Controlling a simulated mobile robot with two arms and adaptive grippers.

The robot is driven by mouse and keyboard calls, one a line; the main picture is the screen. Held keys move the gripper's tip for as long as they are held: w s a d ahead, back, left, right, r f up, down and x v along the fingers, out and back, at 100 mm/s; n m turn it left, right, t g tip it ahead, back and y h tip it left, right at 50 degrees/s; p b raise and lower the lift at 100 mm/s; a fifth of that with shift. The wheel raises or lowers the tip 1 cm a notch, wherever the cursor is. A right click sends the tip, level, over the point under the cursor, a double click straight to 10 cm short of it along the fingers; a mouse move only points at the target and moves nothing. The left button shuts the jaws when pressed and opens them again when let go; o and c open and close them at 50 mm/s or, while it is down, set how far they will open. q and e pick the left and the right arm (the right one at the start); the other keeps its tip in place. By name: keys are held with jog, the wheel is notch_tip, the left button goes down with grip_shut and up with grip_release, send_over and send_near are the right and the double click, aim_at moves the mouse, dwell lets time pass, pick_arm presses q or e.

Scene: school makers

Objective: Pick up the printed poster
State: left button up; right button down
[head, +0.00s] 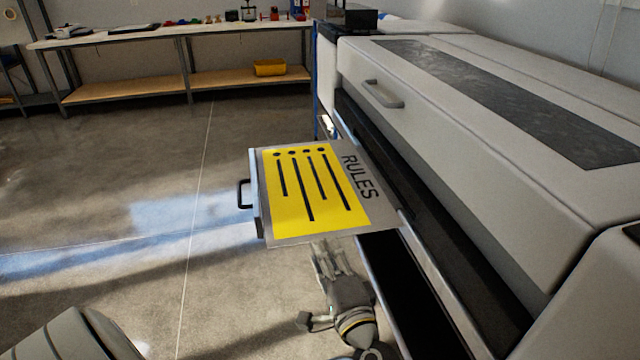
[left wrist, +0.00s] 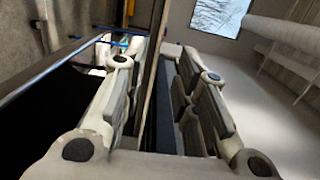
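The printed poster (head: 308,185) is yellow and grey, with black bars and the word RULES. In the head view it lies flat at the large printer's front, on an out-jutting tray with a black handle (head: 243,194). My left gripper (head: 325,248) is just below the poster's near edge in the picture; whether it touches cannot be told. In the left wrist view its two fingers (left wrist: 165,95) stand apart. A thin upright edge runs between them, but I cannot tell whether it is the poster. My right gripper is not in view.
The large grey printer (head: 470,150) fills the right side, with a dark open slot along its front. A long workbench (head: 130,36) with small items and a yellow bin (head: 270,67) stands at the back. The floor (head: 110,170) at left is clear.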

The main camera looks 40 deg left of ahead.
aim_at(320, 234)
pick_arm(q)
jog(key=x, duration=0.6)
jog(key=shift+w+f, duration=0.1)
jog(key=shift+w, duration=0.35)
grip_shut()
